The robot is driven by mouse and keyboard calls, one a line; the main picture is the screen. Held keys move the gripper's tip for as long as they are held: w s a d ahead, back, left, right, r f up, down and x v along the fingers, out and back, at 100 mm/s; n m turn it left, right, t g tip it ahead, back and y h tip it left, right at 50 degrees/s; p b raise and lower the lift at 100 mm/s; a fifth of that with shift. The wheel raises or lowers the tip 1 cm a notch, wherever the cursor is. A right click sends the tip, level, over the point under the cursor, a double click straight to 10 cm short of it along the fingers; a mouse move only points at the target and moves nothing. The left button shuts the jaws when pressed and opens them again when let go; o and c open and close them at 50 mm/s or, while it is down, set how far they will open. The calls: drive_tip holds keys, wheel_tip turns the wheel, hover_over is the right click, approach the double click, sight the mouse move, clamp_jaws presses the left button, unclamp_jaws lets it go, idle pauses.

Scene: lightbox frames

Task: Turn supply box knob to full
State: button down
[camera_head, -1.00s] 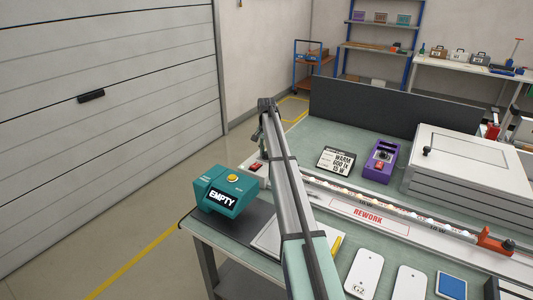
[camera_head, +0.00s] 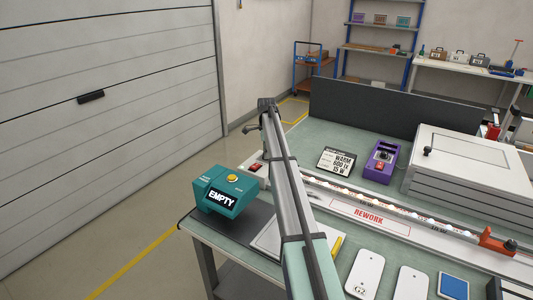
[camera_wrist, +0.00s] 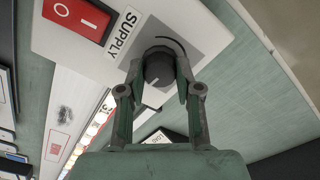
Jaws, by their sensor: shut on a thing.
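The supply box (camera_wrist: 75,55) is pale, with a red rocker switch (camera_wrist: 78,18) and a "SUPPLY" label in the wrist view. Its dark round knob (camera_wrist: 158,66) sits on a grey panel beside a printed black arc. A pale pointer mark shows on the knob's near face. My gripper (camera_wrist: 160,78) is shut on the knob, one finger on each side. In the head view, only the box's end with its red switch (camera_head: 256,167) shows left of my arm; the knob and fingers are hidden there.
A teal box reading "EMPTY" (camera_head: 222,196) stands at the bench's left corner. A purple box with a knob (camera_head: 381,162) and a "WARM" display card (camera_head: 340,160) stand right of my arm. A lit strip (camera_head: 395,207) runs along the bench before a white case (camera_head: 465,170).

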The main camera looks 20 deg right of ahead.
drive_tip(key=m, duration=0.5)
drive_tip(key=shift+s+f, duration=0.1)
drive_tip(key=shift+m, duration=0.3)
idle(0.4)
drive_tip(key=c, duration=0.8)
unclamp_jaws()
wheel_tip(320, 180, up, 12)
drive_tip(key=shift+r, duration=0.1)
